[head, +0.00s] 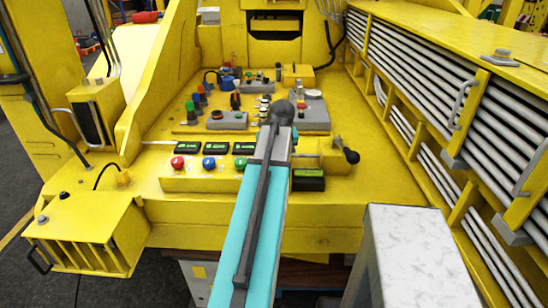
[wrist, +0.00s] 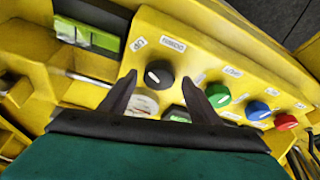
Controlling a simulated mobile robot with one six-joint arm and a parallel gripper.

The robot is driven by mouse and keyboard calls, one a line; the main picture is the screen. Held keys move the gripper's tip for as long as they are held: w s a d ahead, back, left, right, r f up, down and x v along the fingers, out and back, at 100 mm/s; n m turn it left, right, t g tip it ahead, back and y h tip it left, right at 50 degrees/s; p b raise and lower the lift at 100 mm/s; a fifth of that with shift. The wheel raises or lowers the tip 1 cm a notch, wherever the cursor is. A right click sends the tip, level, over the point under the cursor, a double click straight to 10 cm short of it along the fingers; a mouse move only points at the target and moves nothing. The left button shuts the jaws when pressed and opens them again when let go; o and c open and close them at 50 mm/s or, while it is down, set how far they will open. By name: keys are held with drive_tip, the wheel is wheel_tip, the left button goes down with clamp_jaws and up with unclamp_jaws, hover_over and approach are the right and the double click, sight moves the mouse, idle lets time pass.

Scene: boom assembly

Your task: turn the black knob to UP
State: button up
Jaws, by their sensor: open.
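The black knob (wrist: 160,70) shows in the wrist view on a yellow panel, with a short white pointer mark on its face. A small white label (wrist: 138,43) that seems to read UP lies above left of it; a second label (wrist: 173,45) lies above right and is hard to read. My gripper (wrist: 158,77) is open, one finger on each side of the knob in the picture. I see no clear contact and cannot tell the exact gap. In the head view my arm covers the knob's place, and the fingers are not clearly visible.
Green (wrist: 217,95), blue (wrist: 258,110) and red (wrist: 285,122) knobs sit right of my gripper in the wrist view. In the head view a black-ended lever (head: 350,156) sticks out right of my arm.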

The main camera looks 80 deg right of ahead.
drive_tip(key=shift+r, duration=0.1)
drive_tip(key=shift+v, duration=0.75)
drive_tip(key=b+v, duration=0.2)
drive_tip(key=v, duration=1)
drive_tip(key=shift+b, duration=0.35)
